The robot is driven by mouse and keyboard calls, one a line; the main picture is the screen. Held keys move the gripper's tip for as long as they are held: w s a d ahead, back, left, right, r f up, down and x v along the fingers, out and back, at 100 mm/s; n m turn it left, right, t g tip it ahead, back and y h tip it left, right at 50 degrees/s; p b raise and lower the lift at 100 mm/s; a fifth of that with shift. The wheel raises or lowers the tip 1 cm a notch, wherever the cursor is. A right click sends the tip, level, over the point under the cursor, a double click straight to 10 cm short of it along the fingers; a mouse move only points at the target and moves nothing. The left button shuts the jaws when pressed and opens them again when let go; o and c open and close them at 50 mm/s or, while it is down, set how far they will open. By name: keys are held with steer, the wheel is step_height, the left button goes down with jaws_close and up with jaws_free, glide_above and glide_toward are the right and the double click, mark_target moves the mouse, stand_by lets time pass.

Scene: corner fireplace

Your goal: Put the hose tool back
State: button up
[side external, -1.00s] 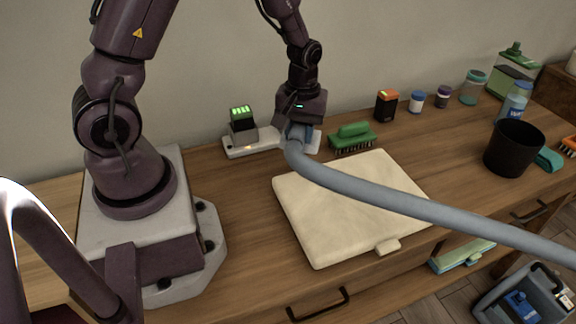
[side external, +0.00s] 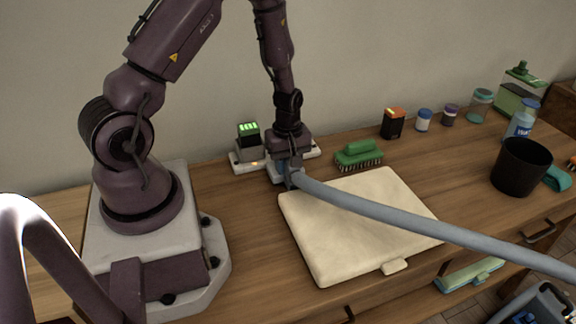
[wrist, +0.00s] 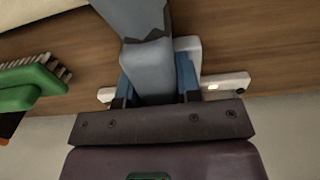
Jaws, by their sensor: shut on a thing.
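The hose tool is a grey nozzle piece at the end of a thick grey hose (side external: 400,216). My gripper (side external: 286,173) points down and is shut on the hose tool just in front of a white dock (side external: 247,167) by the wall. In the wrist view, the grey tool (wrist: 147,70) sits between the blue-padded fingers of my gripper (wrist: 156,84). The white dock (wrist: 232,83) shows behind and to both sides of the fingers. The tool's lower end is hidden, so I cannot tell whether it touches the dock or table.
A green brush (side external: 358,154) stands right of my gripper. A cream folded pad (side external: 350,235) lies in front, under the hose. A dark block with green lights (side external: 248,138) stands on the dock's left part. A black cup (side external: 521,168) and several bottles are farther right.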

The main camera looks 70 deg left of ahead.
steer(key=shift+f, duration=0.35)
steer(key=shift+f, duration=0.15)
steer(key=o, duration=1)
steer(key=shift+c, duration=0.2)
step_height(320, 180, up, 12)
steer(key=shift+r, duration=0.1)
steer(key=s+d+r+m+t, duration=0.2)
steer(key=s+d+r+m, duration=0.3)
steer(key=d+r+m, duration=0.2)
steer(key=s+d+r+m+t, duration=0.3)
steer(key=s+d+r+m, duration=0.2)
steer(key=d+r+m, duration=0.3)
step_height(320, 180, up, 6)
steer(key=m, duration=0.3)
steer(key=shift+s+d+f+t, duration=0.2)
steer(key=shift+d+f+t, duration=0.05)
steer(key=shift+t, duration=0.05)
